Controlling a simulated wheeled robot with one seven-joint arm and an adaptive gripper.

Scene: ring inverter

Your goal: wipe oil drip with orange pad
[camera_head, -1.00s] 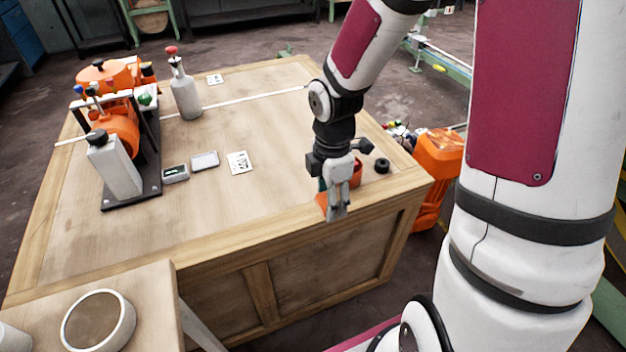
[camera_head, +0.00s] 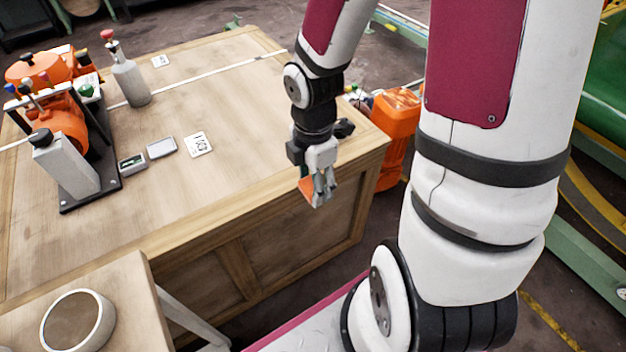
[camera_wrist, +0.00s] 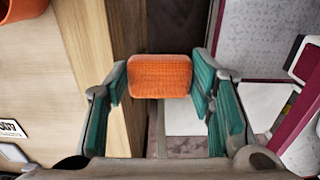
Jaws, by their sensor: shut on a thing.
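My gripper (camera_head: 322,190) is shut on the orange pad (camera_head: 307,189) and hangs just in front of the table's front edge, near its right corner. In the wrist view, the orange pad (camera_wrist: 160,76) sits between the teal-lined fingers of my gripper (camera_wrist: 160,85). The table edge runs down the left of the pad there, and floor and parts of my own body show beyond and to the right. I cannot make out an oil drip in any view.
The wooden table (camera_head: 230,120) bears an orange machine (camera_head: 65,130), a grey bottle (camera_head: 130,80), a printed card (camera_head: 198,145) and small devices (camera_head: 161,147). A side table with a round dish (camera_head: 77,322) stands at lower left. An orange bin (camera_head: 393,130) stands behind the table's right end.

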